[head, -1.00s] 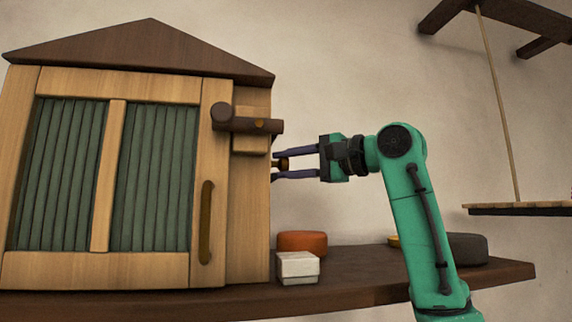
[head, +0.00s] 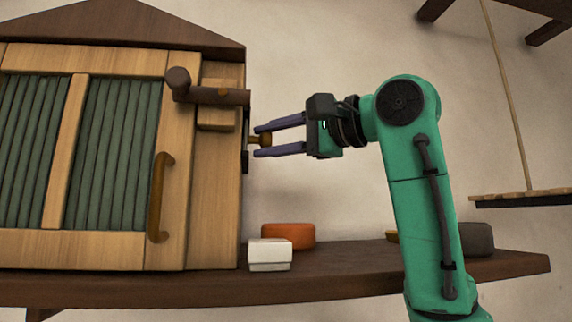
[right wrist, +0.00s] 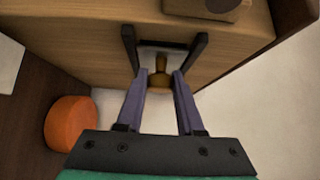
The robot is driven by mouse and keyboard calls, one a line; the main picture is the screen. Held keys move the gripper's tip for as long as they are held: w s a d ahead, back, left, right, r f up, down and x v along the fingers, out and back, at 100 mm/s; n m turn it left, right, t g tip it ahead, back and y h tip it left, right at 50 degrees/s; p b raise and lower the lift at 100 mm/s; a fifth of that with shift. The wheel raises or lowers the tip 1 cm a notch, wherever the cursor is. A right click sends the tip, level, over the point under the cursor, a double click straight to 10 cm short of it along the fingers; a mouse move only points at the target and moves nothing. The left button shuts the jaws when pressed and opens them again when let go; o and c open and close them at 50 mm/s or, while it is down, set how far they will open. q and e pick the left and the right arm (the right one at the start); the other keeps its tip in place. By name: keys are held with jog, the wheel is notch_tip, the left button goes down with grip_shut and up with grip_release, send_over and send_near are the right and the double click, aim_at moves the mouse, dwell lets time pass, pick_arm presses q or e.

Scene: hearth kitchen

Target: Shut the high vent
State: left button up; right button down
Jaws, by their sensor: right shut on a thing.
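The vent is on the right side wall of a wooden cabinet (head: 222,175). In the right wrist view it shows as a pale plate (right wrist: 150,52) between two dark rails (right wrist: 130,50). A brass-brown knob (head: 265,139) sticks out from it and also shows in the right wrist view (right wrist: 160,80). My right gripper (head: 257,140) is shut on this knob, one finger on each side; its fingers also show in the right wrist view (right wrist: 160,86). The fingers and knob hide part of the vent. My left gripper is not in view.
A dark latch bar (head: 215,96) and a curved handle (head: 160,197) are on the cabinet front. A white box (head: 270,255), an orange round thing (head: 288,236) and a grey one (head: 477,239) stand on the dark shelf (head: 350,265). A hanging shelf (head: 520,197) is at right.

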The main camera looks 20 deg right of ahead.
jog(key=shift+s+a, duration=0.35)
jog(key=shift+s, duration=0.5)
jog(key=shift+d, duration=0.1)
jog(key=shift+w, duration=0.2)
jog(key=c, duration=0.8)
grip_release()
jog(key=shift+c, duration=0.2)
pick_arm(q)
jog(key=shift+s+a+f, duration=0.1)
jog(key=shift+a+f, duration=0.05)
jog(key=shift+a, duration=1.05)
